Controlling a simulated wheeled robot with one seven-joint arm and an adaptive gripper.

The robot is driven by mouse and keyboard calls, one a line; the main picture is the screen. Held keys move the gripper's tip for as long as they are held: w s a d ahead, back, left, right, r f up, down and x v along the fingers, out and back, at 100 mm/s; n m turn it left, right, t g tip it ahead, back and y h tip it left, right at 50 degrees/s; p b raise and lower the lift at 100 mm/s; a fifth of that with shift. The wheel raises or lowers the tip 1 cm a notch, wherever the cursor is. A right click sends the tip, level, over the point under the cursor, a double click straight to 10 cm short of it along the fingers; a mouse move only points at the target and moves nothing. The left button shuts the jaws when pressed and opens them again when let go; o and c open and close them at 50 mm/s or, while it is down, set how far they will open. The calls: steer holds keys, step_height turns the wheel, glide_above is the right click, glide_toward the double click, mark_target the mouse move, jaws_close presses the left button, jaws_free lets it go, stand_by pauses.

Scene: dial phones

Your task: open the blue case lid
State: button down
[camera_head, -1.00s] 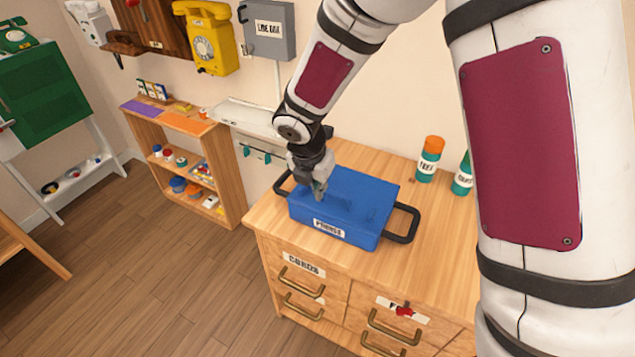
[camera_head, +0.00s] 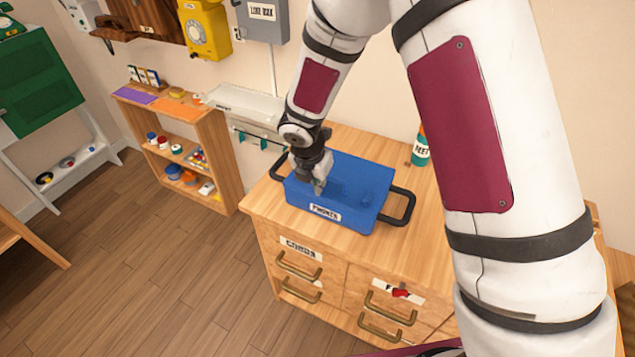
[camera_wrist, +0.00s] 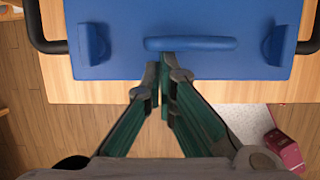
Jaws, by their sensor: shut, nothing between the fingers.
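The blue case (camera_head: 355,172) sits on the wooden cabinet with its lid closed and a label on its front. Black side handles stick out at both ends. In the wrist view, the case lid (camera_wrist: 190,15) carries a raised blue bar handle (camera_wrist: 190,43) between two blue latch-like tabs (camera_wrist: 95,42) and (camera_wrist: 273,45). My gripper (camera_head: 318,188) is over the front part of the lid; in the wrist view my gripper (camera_wrist: 161,64) has its green fingers together, tips right at the bar's near edge, left of its middle. I cannot tell whether they touch it.
The cabinet top (camera_head: 265,205) is bare around the case. A teal bottle (camera_head: 420,150) stands behind it to the right. Drawers with brass handles (camera_head: 390,305) are below. A low shelf (camera_head: 225,160) stands to the left, and a yellow phone (camera_head: 203,30) hangs on the wall.

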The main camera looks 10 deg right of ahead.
steer(key=shift+r, duration=0.15)
steer(key=shift+w+d+r+g+y, duration=0.25)
steer(key=shift+w+r+g, duration=0.1)
steer(key=shift+r, duration=0.35)
steer(key=shift+w+d+r+g+y, duration=0.2)
steer(key=shift+w+r+g+y, duration=0.15)
steer(key=shift+r, duration=0.35)
steer(key=shift+w+d+r+g+y, duration=0.25)
steer(key=shift+r+g, duration=0.15)
steer(key=shift+r, duration=0.3)
steer(key=w+d+r+b, duration=0.3)
steer(key=w+d+b, duration=0.3)
steer(key=w, duration=0.3)
steer(key=w+d+r+g+b, duration=0.1)
steer(key=w+d+r+b, duration=0.3)
steer(key=w, duration=0.5)
steer(key=shift+w+d+r+g+y+b, duration=0.25)
steer(key=shift+d+y+b, duration=0.2)
steer(key=shift+d+b, duration=0.6)
